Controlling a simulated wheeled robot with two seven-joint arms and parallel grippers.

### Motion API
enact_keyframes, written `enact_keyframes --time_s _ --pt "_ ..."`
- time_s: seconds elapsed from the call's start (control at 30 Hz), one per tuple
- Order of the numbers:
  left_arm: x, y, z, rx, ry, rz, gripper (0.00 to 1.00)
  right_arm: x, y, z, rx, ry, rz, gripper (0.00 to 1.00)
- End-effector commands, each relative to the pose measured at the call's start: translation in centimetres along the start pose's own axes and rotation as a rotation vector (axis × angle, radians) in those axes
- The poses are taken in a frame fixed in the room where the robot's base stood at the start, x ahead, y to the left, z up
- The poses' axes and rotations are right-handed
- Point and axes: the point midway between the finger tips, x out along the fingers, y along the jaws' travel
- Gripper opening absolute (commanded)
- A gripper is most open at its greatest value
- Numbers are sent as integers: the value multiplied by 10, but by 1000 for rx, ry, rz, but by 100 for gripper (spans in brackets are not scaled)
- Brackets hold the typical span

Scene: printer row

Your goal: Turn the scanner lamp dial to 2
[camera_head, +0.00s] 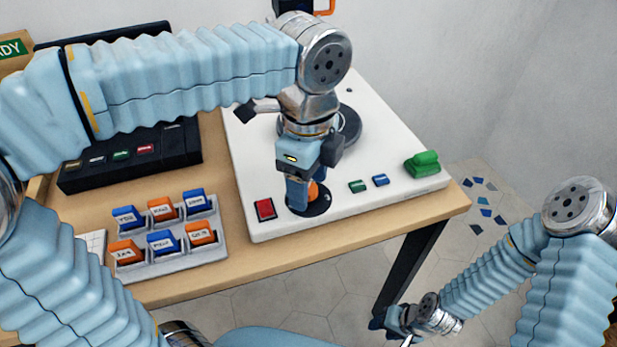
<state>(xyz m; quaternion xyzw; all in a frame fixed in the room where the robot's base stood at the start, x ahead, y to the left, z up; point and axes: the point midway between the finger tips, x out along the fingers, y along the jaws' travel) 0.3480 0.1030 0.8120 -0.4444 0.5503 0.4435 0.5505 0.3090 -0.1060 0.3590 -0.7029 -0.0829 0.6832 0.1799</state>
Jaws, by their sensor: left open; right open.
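The scanner is a white panel (380,199) on the wooden table. A dial with an orange knob (313,191) on a dark round base (318,207) sits near the panel's front edge. My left gripper (298,203) points down at the dial, its blue fingers open and covering the knob's left side. Whether the fingers touch the knob cannot be told. The dial's numbers and pointer are hidden or too small to read. My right gripper (392,325) is open and empty, low beside the dark table leg.
On the panel are a red button (265,209), small green (357,186) and blue (381,180) buttons, a larger green knob (422,163) and a dark disc (348,124). A grey tray (217,250) holds several orange and blue labelled blocks. A black button box (75,182) stands behind it.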

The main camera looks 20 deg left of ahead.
Motion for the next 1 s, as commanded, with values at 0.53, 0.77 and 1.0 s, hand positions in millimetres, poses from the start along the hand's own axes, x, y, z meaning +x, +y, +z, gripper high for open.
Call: enact_keyframes --time_s 0.53,0.77,1.0 --pt "-81 -1 -1 1 2 -3 59 1 0 0 0 0 0 45" --pt "-124 -1 0 0 2 -2 59 0 0 0 0 0 0 45" --pt "-138 0 0 1 0 1 59 0 0 0 0 0 0 45"
